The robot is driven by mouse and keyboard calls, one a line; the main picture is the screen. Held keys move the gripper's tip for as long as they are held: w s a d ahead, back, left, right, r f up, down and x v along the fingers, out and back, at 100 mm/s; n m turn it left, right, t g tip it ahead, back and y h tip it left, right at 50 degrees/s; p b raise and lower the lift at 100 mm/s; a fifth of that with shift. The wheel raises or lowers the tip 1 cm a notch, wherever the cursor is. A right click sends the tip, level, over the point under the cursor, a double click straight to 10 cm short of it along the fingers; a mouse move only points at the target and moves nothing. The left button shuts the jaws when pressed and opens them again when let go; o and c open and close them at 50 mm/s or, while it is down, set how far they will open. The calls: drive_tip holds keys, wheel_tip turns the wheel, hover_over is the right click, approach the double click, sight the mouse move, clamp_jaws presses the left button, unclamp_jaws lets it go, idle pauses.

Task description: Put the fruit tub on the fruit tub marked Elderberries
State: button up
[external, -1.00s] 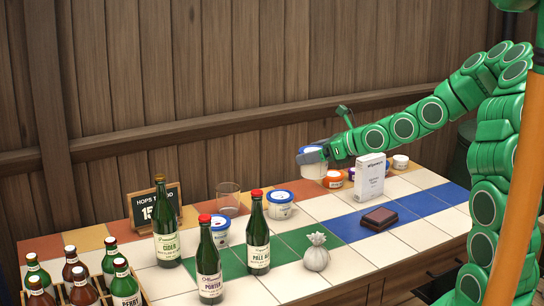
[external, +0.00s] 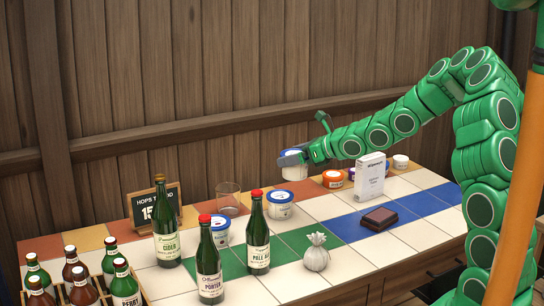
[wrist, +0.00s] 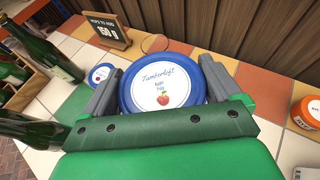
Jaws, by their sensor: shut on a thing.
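My gripper (external: 294,157) is shut on a white fruit tub (external: 295,172) with a blue rim, held level above the counter. A blue-lidded tub (external: 280,205) stands on the counter below and slightly left of the held one. Another blue-lidded tub (external: 220,230) stands further left, partly behind a bottle; a blue-lidded tub with a red fruit (wrist: 101,74) shows in the wrist view. I cannot read "Elderberries" on any tub.
An empty glass (external: 228,198) stands behind the tubs. Bottles, including one of pale ale (external: 258,235), stand in front and left.

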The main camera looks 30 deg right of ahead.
drive_tip(key=shift+w+a+f, duration=0.1)
drive_tip(key=shift+w+f, duration=0.7)
drive_tip(key=shift+f, duration=0.2)
drive_tip(key=shift+w+a+f, duration=0.1)
drive_tip(key=shift+w+f, duration=0.65)
drive_tip(key=shift+f, duration=0.25)
drive_tip(key=shift+w+f, duration=0.8)
drive_tip(key=shift+f, duration=0.2)
drive_tip(key=shift+w+f, duration=0.1)
drive_tip(key=shift+f, duration=1.4)
drive_tip(key=shift+f, duration=0.15)
drive_tip(key=o, duration=0.9)
